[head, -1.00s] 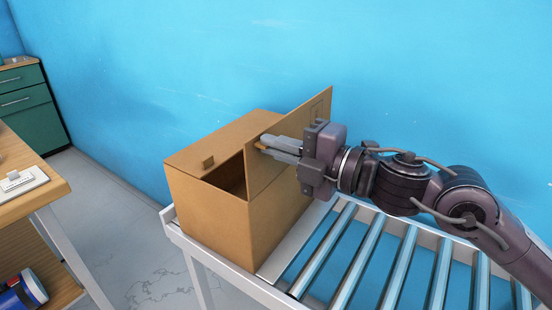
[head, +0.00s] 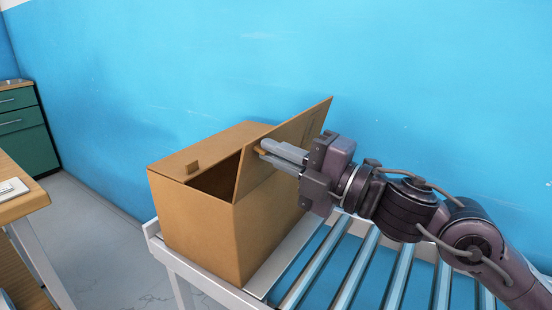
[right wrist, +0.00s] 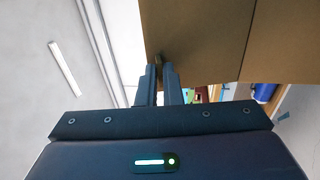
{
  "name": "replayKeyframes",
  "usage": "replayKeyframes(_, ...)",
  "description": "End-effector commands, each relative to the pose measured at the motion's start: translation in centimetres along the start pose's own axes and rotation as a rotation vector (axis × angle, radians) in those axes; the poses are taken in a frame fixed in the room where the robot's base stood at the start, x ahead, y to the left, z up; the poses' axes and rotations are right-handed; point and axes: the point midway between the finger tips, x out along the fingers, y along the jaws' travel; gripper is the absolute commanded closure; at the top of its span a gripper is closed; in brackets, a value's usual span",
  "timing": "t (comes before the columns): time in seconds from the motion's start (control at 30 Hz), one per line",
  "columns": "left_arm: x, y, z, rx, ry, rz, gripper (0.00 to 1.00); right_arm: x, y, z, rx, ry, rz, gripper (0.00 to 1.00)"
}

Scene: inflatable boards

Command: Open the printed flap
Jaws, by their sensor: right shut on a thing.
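The cardboard box (head: 200,225) has its opening partly uncovered. The printed flap (head: 285,140) stands raised along the box's right side, leaning outward to the right, with a faint printed mark near its far end. My right gripper (head: 262,150) is shut on a small tab on this flap. In the right wrist view the fingertips (right wrist: 160,72) close around the tab (right wrist: 159,59) at the edge of the cardboard. My left gripper is not in view.
The box stands at the end of a roller conveyor (head: 345,265) with a pale metal frame. A blue wall (head: 400,60) rises close behind. A wooden table (head: 22,200) and a green cabinet (head: 28,130) are at the left. Open floor lies between table and conveyor.

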Motion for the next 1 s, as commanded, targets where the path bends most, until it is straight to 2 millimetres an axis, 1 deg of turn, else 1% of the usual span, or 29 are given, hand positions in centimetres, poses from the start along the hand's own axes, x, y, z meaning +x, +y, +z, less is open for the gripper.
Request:
replayKeyframes(0.03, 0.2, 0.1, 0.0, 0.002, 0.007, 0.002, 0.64, 0.0, -0.7, -0.1, 0.002, 0.002, -0.014, 1.0)
replayKeyframes(0.47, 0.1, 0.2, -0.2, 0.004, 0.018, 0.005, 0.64, -0.1, -0.9, -0.1, 0.005, 0.003, -0.019, 1.0)
replayKeyframes(0.5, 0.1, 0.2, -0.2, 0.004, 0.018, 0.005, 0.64, -0.1, -0.9, -0.1, 0.005, 0.003, -0.019, 0.9)
replayKeyframes(0.53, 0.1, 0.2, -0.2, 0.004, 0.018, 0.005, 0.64, -0.1, -0.9, -0.1, 0.005, 0.003, -0.019, 0.86)
replayKeyframes(0.87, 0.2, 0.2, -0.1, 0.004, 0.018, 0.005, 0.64, -0.2, -0.7, -0.1, 0.003, 0.002, -0.014, 0.85)
replayKeyframes(1.0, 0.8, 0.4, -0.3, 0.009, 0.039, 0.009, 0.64, -1.5, -0.9, 0.0, 0.002, -0.001, -0.013, 0.85)
